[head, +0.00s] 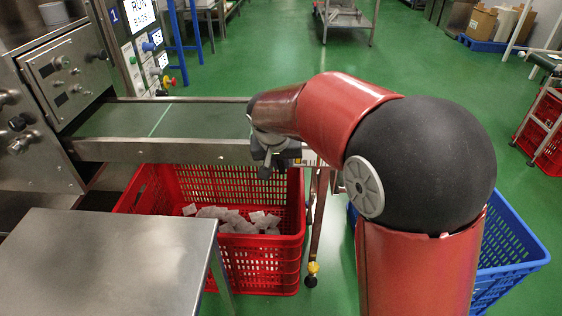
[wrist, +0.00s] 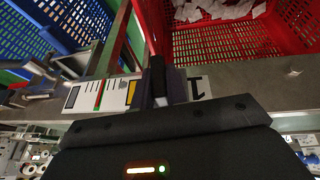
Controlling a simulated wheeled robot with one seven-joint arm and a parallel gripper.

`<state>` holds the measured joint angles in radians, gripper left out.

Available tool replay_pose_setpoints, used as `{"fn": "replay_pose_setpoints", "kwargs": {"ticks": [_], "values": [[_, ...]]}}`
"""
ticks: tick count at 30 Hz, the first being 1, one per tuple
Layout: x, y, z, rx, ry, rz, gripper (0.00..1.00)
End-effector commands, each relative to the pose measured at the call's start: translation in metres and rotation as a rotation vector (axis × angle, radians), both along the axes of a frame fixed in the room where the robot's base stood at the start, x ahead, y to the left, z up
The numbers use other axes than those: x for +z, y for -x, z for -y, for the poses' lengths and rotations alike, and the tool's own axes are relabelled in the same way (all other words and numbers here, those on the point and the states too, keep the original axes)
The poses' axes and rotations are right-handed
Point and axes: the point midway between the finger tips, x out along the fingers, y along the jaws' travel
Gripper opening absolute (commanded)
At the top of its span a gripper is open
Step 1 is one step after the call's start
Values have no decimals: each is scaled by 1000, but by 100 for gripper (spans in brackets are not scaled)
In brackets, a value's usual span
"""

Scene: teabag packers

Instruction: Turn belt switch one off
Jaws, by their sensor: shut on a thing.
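My gripper (head: 268,158) is at the right end of the conveyor, against its front rail, in the head view. In the wrist view its dark fingers (wrist: 158,82) are closed at a small switch plate on the metal rail, just left of a white label marked 1 (wrist: 198,88). They are shut on belt switch one, whose knob is mostly hidden by the fingers, so its setting cannot be read. The green conveyor belt (head: 120,122) runs left from there.
Below the belt end stands a red crate (head: 297,240) holding several white teabags (head: 235,220). A blue crate (head: 515,255) stands to the right, behind my arm. A steel table (head: 100,260) is at front left. A machine panel with a RUN screen (head: 138,15) stands behind.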

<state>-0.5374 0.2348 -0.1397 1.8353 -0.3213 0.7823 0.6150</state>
Motion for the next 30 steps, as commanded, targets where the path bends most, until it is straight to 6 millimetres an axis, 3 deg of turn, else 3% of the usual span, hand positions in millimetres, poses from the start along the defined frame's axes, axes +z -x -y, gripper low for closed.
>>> {"fn": "replay_pose_setpoints", "kwargs": {"ticks": [30], "values": [[-6, 0, -8, 2, 936, -30, 0]]}}
